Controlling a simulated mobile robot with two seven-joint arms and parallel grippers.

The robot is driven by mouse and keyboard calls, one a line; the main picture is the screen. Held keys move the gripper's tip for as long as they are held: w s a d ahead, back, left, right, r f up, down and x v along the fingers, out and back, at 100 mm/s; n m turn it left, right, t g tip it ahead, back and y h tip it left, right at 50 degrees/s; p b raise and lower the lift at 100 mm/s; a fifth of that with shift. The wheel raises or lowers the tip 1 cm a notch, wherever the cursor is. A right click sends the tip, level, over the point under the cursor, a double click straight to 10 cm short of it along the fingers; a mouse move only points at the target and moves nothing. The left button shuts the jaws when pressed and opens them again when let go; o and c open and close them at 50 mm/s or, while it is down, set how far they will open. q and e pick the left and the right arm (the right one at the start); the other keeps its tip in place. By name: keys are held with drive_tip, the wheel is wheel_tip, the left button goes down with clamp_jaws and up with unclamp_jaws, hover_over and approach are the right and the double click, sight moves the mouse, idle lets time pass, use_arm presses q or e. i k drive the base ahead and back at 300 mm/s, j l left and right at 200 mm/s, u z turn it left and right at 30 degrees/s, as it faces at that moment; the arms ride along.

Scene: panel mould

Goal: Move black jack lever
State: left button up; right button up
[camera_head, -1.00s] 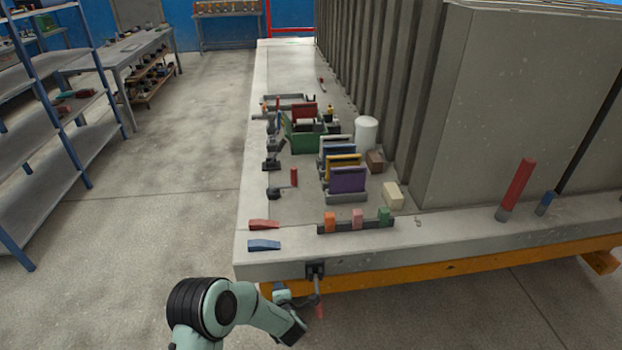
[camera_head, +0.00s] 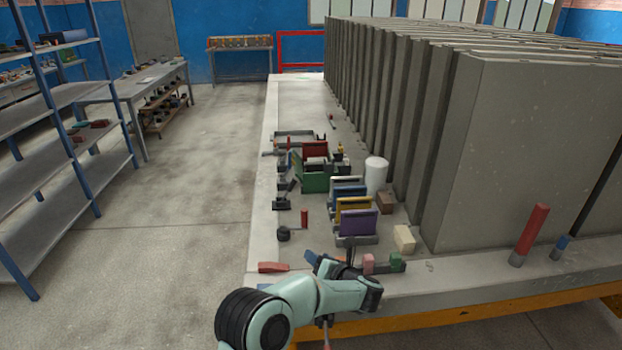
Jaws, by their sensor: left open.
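A lever (camera_head: 326,334) with a reddish tip hangs down at the slab's front edge. Its black mount is hidden behind my left arm. My left gripper (camera_head: 334,264) is open, above the slab's front edge beside the low block rack, higher than the lever and apart from its visible end. Its fingers are small and partly merge with the dark rack behind. My right gripper is out of view.
The rack shows a pink block (camera_head: 368,264) and a green block (camera_head: 395,261). A red wedge (camera_head: 272,267) lies to the left. Coloured plates, such as a purple one (camera_head: 360,225), stand behind. Tall grey panels (camera_head: 500,160) fill the right.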

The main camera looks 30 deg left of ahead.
sight(294, 181)
drive_tip(key=i+j, duration=0.4)
drive_tip(key=j, duration=0.15)
drive_tip(key=i+j, duration=0.45)
